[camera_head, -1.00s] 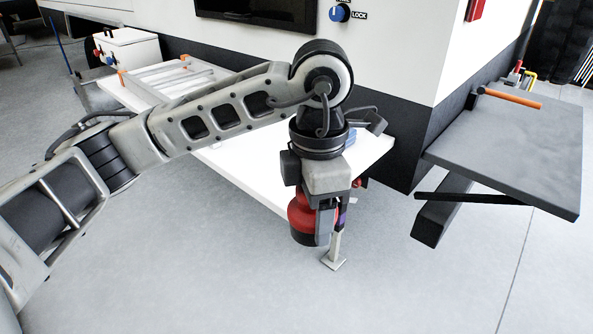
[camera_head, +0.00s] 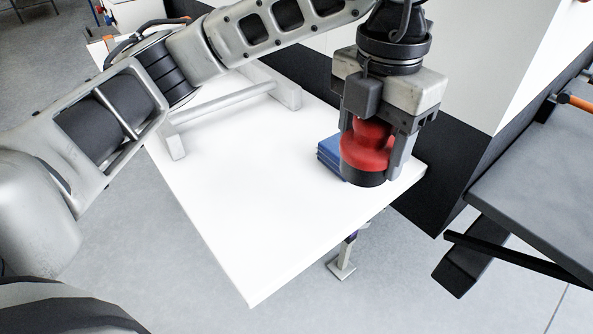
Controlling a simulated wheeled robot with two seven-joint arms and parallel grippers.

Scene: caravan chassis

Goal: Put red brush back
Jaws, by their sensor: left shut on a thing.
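The red brush (camera_head: 366,151) has a rounded red body and a dark lower rim. My left gripper (camera_head: 374,152) points down and is shut on it, with its fingers at the brush's sides. In the picture the brush overlaps the right part of the white table (camera_head: 235,205), close to its front right edge. I cannot tell whether its dark rim touches the tabletop. My right gripper is not in view.
A blue stacked item (camera_head: 329,153) lies on the table just left of the brush. A white rail on feet (camera_head: 225,105) stands at the table's back left. A grey shelf (camera_head: 535,190) juts out at the right. The table's front and middle are clear.

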